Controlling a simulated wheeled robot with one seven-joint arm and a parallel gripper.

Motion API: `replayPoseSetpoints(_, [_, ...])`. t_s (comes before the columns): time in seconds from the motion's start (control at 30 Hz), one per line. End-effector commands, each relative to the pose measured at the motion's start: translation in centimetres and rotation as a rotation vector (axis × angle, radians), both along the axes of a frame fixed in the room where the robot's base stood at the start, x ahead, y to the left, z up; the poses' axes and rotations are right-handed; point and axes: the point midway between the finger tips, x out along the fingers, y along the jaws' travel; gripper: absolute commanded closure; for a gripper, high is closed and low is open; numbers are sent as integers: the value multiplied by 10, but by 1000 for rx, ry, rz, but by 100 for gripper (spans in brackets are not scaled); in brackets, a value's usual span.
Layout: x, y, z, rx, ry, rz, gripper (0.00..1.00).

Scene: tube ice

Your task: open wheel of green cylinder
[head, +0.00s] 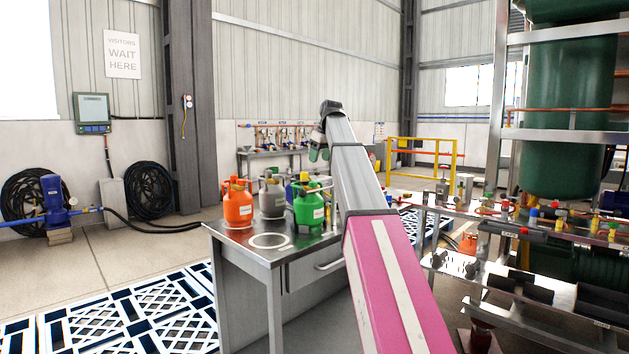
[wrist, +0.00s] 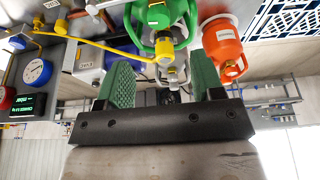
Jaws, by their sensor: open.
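The green cylinder (head: 307,213) stands upright on the steel table, at the right of a group of cylinders. Its top shows in the wrist view (wrist: 142,22), at the upper middle, with green guard bars around a valve with a yellow fitting (wrist: 164,48). Which part is its wheel is hard to tell. My gripper (head: 318,152) is above and beyond the green cylinder in the head view. In the wrist view my gripper (wrist: 163,75) has its two green fingers wide apart. Nothing is held between them, and they look clear of the green cylinder.
An orange cylinder (head: 238,209) and a grey cylinder (head: 272,198) stand close beside the green one on the table (head: 225,228). A white ring mark (head: 269,240) lies on its bare front. A pipe rack (head: 500,208) stands at right.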

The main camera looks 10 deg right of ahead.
Motion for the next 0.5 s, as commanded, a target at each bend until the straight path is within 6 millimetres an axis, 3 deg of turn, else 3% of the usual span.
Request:
replayPoseSetpoints(0.2, [-13, 8, 2, 18, -40, -306, 39])
replayPoseSetpoints(0.5, [-9, 11, -9, 29, -51, -392, 39])
